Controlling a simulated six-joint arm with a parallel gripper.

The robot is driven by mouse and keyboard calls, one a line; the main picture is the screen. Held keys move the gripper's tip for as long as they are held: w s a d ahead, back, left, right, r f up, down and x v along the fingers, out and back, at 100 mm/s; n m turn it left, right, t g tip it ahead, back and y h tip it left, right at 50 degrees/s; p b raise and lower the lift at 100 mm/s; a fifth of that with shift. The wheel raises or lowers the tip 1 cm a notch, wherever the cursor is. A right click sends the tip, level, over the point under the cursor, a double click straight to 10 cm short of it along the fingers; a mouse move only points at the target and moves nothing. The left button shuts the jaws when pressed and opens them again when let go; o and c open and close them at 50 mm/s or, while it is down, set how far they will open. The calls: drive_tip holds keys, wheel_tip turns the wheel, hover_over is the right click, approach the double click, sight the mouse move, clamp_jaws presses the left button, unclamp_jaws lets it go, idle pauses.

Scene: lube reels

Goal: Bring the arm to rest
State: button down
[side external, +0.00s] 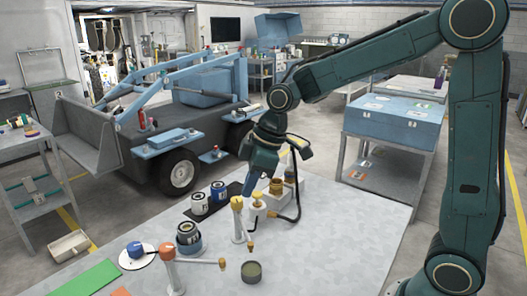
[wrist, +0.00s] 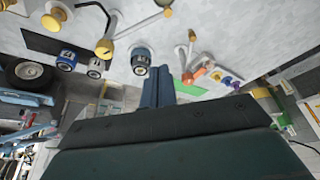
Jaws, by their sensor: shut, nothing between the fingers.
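My arm reaches in from the right of the side external view, bent at the elbow, over the pale worktable (side external: 335,240). My gripper (side external: 249,193) points down above the table's back part, near the yellow-topped reel post (side external: 238,215). Whether it touches anything there I cannot tell. In the wrist view my gripper's blue fingers (wrist: 158,82) are together with nothing between them. An orange-topped reel post (side external: 170,268) stands at the table's front left; its orange part also shows in the wrist view (wrist: 199,74).
A dark round cup (side external: 251,271) stands at the front. The table's right side is clear. A loader vehicle (side external: 165,115) and a blue case (side external: 395,115) stand behind.

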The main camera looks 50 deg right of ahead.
drive_tip(key=s+d+r+m+t+h, duration=0.1)
drive_tip(key=s+r+m, duration=0.1)
drive_tip(key=s, duration=0.5)
drive_tip(key=s+d+r+m, duration=0.2)
drive_tip(key=s+m, duration=0.2)
drive_tip(key=s, duration=0.4)
drive_tip(key=s+d+r+m+t+h, duration=0.1)
drive_tip(key=s+r+m, duration=0.1)
drive_tip(key=s, duration=0.5)
drive_tip(key=shift+s+d+m+t+h, duration=0.2)
drive_tip(key=shift+d+m+t+h, duration=0.1)
drive_tip(key=shift+d+m, duration=0.1)
